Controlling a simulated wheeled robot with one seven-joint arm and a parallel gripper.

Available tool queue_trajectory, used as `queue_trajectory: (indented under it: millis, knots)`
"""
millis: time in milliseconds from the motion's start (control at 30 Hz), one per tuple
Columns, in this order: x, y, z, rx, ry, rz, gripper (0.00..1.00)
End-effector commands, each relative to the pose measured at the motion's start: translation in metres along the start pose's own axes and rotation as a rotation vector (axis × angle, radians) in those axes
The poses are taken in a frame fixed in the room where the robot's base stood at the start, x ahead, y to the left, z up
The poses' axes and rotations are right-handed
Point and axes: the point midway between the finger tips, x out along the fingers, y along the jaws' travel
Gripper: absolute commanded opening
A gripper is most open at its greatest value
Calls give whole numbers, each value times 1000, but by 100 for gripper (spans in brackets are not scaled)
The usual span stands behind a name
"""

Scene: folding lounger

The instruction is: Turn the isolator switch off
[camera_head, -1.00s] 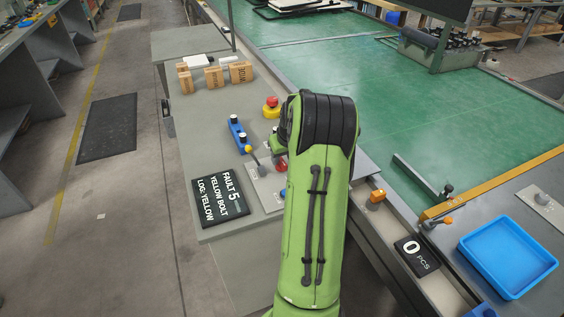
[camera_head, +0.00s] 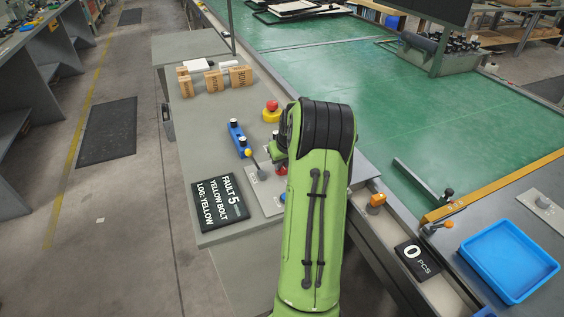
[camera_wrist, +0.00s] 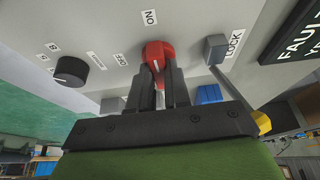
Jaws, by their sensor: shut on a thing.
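The red isolator switch handle (camera_wrist: 158,52) is on the grey panel (camera_wrist: 185,22) in the wrist view. The "ON" label (camera_wrist: 150,17) is just above the handle, and the "OFF" label (camera_wrist: 101,60) is off to its left. My gripper (camera_wrist: 160,72) is shut on the handle, with one dark finger on each side of it. The fingers hide the handle's lower part, so its exact angle is unclear. Only a bit of red (camera_head: 281,170) shows beside my wrist.
A lever with a yellow tip (camera_wrist: 262,122) stands close on the right, by the "LOCK" label (camera_wrist: 233,43). A black knob (camera_wrist: 70,70) is to the left. A red-topped button (camera_head: 271,106), blue block (camera_head: 236,136) and fault sign (camera_head: 220,199) stand around the panel.

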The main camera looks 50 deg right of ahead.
Motion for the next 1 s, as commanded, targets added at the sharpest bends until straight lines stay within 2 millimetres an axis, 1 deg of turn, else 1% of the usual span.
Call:
queue_trajectory:
  millis: [167,367,1000]
  knots:
    - [-1,1,0,-60,-2,-25,0]
    - [-2,2,0,-192,-2,-80,0]
    - [-2,6,-2,-753,-2,-313,0]
